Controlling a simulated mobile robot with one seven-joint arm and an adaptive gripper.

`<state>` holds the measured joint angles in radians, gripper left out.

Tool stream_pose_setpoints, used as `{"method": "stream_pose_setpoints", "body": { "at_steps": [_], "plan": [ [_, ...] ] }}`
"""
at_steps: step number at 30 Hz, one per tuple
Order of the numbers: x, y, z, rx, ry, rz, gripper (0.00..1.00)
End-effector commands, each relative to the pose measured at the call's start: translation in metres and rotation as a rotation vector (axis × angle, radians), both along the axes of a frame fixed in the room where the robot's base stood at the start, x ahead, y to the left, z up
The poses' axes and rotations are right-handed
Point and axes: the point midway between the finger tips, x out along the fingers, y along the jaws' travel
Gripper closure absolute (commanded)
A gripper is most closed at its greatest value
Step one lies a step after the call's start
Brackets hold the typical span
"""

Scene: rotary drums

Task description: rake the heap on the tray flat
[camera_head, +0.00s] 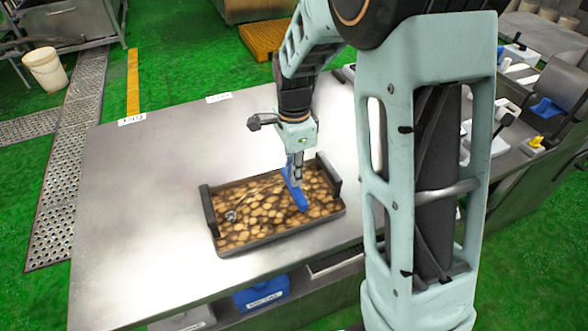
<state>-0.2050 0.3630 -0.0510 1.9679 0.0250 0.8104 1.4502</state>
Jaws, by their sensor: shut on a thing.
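The tray (281,237) is dark and rectangular with raised black end handles, and it lies on the steel table. Brown and tan lumps (262,216) cover its floor from end to end; from this height I cannot tell how deep they lie. A small greyish object (231,215) sits among the lumps at the left. My gripper (296,172) points down over the right part of the tray, shut on a blue tool (297,196). The blue tool's lower end reaches down at the lumps; whether it touches them is unclear.
The steel table (130,220) is bare to the left of the tray. A blue bin (262,292) sits below the front edge. A side counter at the right holds several tools and blocks. A white bucket (45,69) stands on the floor at the far left.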

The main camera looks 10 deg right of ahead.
Motion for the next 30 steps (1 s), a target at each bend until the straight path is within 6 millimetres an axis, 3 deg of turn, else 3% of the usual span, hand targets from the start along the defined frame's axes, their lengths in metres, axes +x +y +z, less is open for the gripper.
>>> {"method": "stream_pose_setpoints", "body": {
  "at_steps": [7,30],
  "plan": [
    [0.000,0.001,-0.029,0.000,0.002,0.001,1.00],
    [-0.021,0.078,-0.023,0.000,0.001,0.004,1.00]
  ]
}}
